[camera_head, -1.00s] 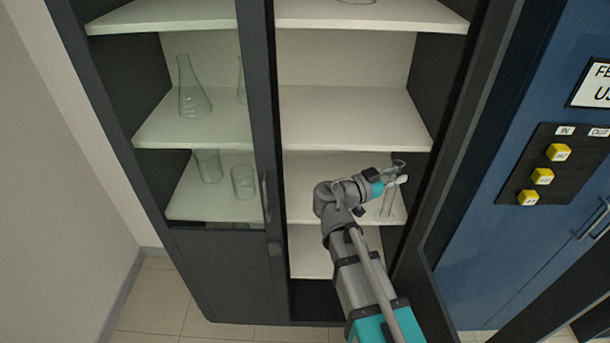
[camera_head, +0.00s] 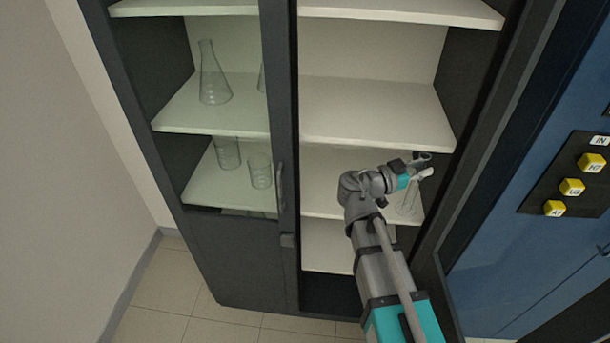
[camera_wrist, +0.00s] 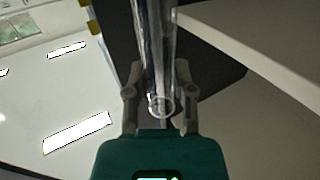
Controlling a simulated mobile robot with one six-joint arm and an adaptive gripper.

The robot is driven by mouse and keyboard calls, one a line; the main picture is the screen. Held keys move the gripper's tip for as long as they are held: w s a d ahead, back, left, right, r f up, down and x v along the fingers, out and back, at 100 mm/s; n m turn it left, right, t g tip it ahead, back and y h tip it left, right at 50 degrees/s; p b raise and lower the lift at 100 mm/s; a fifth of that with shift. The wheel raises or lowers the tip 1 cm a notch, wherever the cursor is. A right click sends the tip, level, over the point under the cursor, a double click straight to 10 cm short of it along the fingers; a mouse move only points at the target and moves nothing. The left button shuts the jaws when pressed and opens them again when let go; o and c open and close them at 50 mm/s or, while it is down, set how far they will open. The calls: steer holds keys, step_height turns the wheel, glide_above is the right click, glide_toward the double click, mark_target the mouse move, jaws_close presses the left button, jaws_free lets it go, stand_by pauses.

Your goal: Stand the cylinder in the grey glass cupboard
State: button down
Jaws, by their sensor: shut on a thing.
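The grey cupboard (camera_head: 281,150) stands in front of me, with its right side open and pale shelves inside. My gripper (camera_head: 424,172) is inside that open right side, at the lower shelf, near the right wall. It is shut on the clear glass cylinder (camera_head: 408,196), which looks roughly upright. The cylinder also shows in the wrist view (camera_wrist: 160,50), between the two fingers of my gripper (camera_wrist: 160,88). Whether the cylinder's base touches the shelf (camera_head: 325,202) cannot be told.
A conical flask (camera_head: 213,85) stands behind the left door, with beakers (camera_head: 260,171) on the shelf below. The middle right shelf (camera_head: 370,112) is bare. A blue cabinet with yellow buttons (camera_head: 572,187) is at the right.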

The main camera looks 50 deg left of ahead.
steer(key=shift+w+a+f+n+y+b, duration=0.1)
steer(key=shift+w+f+n+y+b, duration=0.25)
steer(key=shift+w+n+y, duration=0.35)
steer(key=w+a+f+n+g+y+b, duration=0.2)
steer(key=a+f+n+y+b, duration=0.25)
steer(key=n+y, duration=0.7)
steer(key=s+f+n+g+y+b, duration=0.3)
steer(key=s+g+y, duration=0.2)
steer(key=y, duration=0.4)
steer(key=shift+s+d+n+g, duration=0.2)
steer(key=shift+n+g, duration=0.15)
steer(key=shift+g, duration=0.55)
steer(key=shift+w+a+f, duration=0.1)
